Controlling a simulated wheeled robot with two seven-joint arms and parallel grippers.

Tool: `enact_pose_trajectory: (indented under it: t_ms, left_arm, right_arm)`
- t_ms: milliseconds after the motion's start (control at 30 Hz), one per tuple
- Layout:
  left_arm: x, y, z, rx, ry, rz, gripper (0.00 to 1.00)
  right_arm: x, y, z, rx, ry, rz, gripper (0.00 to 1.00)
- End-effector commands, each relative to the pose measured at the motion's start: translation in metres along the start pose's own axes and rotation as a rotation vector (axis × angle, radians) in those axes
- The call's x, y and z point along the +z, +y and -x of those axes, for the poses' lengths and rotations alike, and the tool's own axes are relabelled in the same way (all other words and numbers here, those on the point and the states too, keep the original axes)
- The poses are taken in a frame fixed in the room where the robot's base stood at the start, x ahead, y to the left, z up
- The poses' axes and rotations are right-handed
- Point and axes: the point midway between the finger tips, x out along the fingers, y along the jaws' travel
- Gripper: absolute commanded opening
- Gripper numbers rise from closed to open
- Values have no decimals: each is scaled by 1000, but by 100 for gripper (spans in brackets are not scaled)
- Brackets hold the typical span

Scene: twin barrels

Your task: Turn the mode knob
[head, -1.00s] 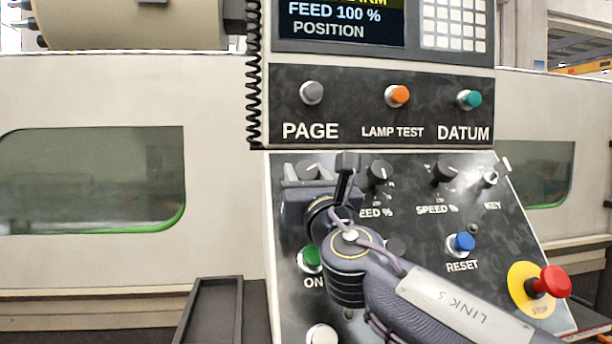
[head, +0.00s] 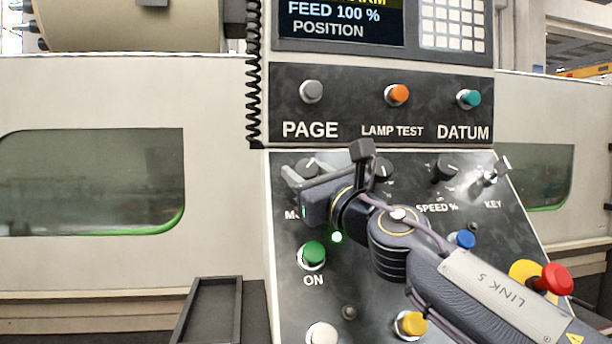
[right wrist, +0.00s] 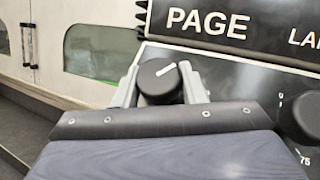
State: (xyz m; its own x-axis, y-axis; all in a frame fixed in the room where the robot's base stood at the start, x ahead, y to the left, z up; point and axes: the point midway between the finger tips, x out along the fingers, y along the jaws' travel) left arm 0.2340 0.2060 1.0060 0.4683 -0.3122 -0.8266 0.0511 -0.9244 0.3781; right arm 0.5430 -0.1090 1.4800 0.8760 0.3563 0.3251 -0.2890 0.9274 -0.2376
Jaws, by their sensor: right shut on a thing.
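The mode knob (head: 307,167) is a round black knob with a white pointer line, at the upper left of the sloped lower panel. In the head view its label is mostly hidden behind my right arm, with only the first letters showing. My right gripper (head: 303,172) is around the knob, with a grey finger on either side. In the right wrist view the knob (right wrist: 158,84) sits between the two fingers, and the gripper (right wrist: 162,76) is shut on it. The pointer there tilts up to the right. My left gripper is not in view.
A feed knob (head: 380,170) and speed knob (head: 446,168) stand to the right, then a key switch (head: 490,178). A green ON button (head: 313,254) is below.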

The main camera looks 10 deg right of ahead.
Motion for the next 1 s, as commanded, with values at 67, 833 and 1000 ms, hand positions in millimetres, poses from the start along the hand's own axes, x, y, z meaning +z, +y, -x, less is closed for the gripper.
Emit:
enact_pose_trajectory:
  t_ms: [67,833,1000]
  left_arm:
    - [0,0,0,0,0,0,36]
    - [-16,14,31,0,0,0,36]
    - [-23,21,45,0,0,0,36]
  right_arm:
    - [-1,-1,0,20,4,10,15]
    - [4,-3,-3,418,45,235,15]
    - [3,-2,-3,517,54,290,15]
